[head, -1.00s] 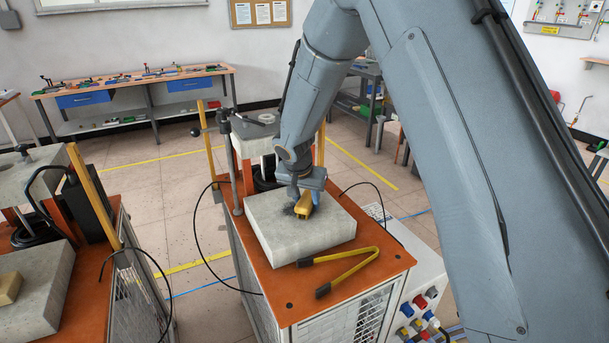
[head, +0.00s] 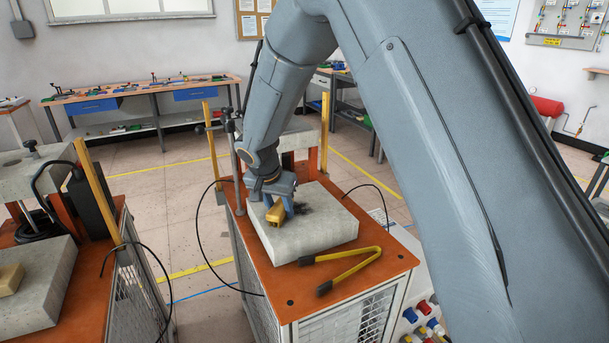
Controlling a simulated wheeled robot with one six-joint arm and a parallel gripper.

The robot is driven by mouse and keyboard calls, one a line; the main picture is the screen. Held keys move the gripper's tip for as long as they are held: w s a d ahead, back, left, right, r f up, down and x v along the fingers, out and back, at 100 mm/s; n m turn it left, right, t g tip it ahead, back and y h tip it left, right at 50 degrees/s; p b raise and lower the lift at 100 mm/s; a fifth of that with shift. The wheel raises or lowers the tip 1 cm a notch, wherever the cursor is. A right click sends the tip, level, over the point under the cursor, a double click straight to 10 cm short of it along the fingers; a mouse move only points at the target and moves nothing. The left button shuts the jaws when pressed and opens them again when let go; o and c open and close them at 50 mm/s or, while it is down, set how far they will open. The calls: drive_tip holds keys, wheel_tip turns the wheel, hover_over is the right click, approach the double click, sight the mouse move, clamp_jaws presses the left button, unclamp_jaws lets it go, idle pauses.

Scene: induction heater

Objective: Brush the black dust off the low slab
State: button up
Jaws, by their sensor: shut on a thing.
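The low slab (head: 318,235) is a thick pale grey block on the orange top of the near heater unit. Black dust (head: 308,205) shows as a dark smudge on its top, just right of my gripper. My gripper (head: 278,208) points down over the left part of the slab. It is shut on a yellow-brown brush (head: 275,214), whose lower side is at or very near the slab's top. Whether the bristles touch is hidden, and dust under the gripper cannot be seen.
Yellow tongs (head: 350,268) with dark tips lie on the orange top (head: 379,284) in front of the slab. Yellow posts (head: 324,135) and a clamp stand rise behind it. A second unit at left bears another slab (head: 50,290) with a similar yellow-brown block (head: 10,279).

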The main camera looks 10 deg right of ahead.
drive_tip(key=shift+s+a+r, duration=0.1)
drive_tip(key=shift+a+r, duration=0.1)
drive_tip(key=shift+r+p, duration=1.85)
drive_tip(key=shift+r, duration=2)
